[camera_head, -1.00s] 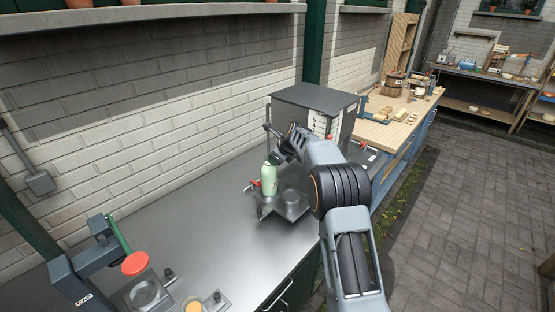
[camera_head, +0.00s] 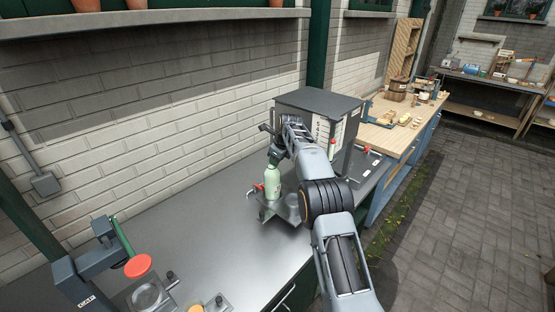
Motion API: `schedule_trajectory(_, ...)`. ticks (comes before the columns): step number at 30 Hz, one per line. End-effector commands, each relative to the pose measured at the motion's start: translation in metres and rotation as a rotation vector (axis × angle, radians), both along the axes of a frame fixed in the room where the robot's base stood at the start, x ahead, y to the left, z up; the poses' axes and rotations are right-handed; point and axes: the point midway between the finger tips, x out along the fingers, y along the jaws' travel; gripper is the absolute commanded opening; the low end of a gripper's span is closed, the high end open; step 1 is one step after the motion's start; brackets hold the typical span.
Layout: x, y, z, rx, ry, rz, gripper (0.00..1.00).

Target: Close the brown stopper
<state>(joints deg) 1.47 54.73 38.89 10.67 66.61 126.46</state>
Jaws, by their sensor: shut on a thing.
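A pale green bottle (camera_head: 272,182) stands upright at a small grey metal stand on the steel bench. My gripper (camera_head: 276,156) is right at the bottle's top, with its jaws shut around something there. The brown stopper cannot be made out; it seems hidden between the jaws at the bottle's mouth. Whether the stopper touches the bottle's mouth cannot be told.
A dark grey box with a scale (camera_head: 318,110) stands right behind my gripper. Small red handles show beside the bottle. A clamp fixture with a red disc (camera_head: 138,266) is at the front left. The steel bench (camera_head: 190,225) between is clear.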

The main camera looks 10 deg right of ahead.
Motion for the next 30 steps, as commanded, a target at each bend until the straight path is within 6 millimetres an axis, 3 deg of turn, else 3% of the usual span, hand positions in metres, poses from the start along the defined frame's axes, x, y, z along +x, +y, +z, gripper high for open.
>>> schedule_trajectory(5, 0.000, 0.000, -0.002, 0.001, 0.003, 0.001, 0.06)
schedule_trajectory(6, 0.000, 0.000, -0.002, 0.001, 0.003, 0.001, 0.31)
schedule_trajectory(14, 0.000, 0.000, -0.001, 0.001, 0.001, 0.001, 0.56)
schedule_trajectory(23, -0.001, 0.000, 0.002, 0.001, -0.001, 0.000, 0.56)
schedule_trajectory(30, -0.012, -0.007, 0.033, 0.000, -0.004, -0.001, 0.56)
